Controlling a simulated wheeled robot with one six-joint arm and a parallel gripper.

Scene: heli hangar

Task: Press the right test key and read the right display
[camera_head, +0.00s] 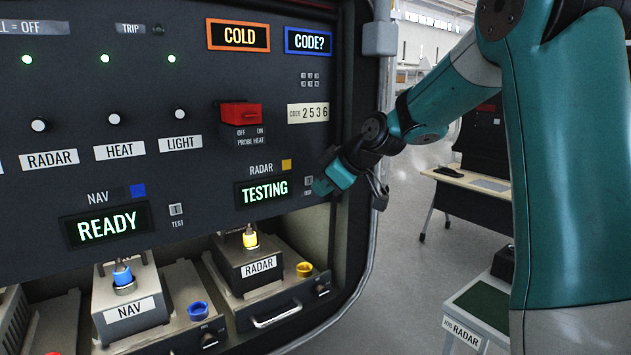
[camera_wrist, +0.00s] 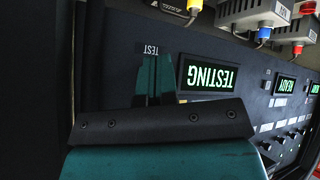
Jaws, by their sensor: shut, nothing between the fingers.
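The right display (camera_head: 265,190), labelled RADAR, reads TESTING in green; it also shows upside down in the wrist view (camera_wrist: 208,76). In the wrist view the fingers (camera_wrist: 154,80) point at the panel just below the word TEST. I cannot see the contact itself. The left display (camera_head: 107,226), labelled NAV, reads READY, with its own test key (camera_head: 176,210) to the right.
Above are a COLD display (camera_head: 239,37), a CODE? display (camera_head: 308,41) and a red guarded switch (camera_head: 240,114). Below, a RADAR box (camera_head: 240,265) and a NAV box (camera_head: 130,300) sit in open bays. A desk (camera_head: 480,185) and a RADAR-labelled cart (camera_head: 480,310) stand at right.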

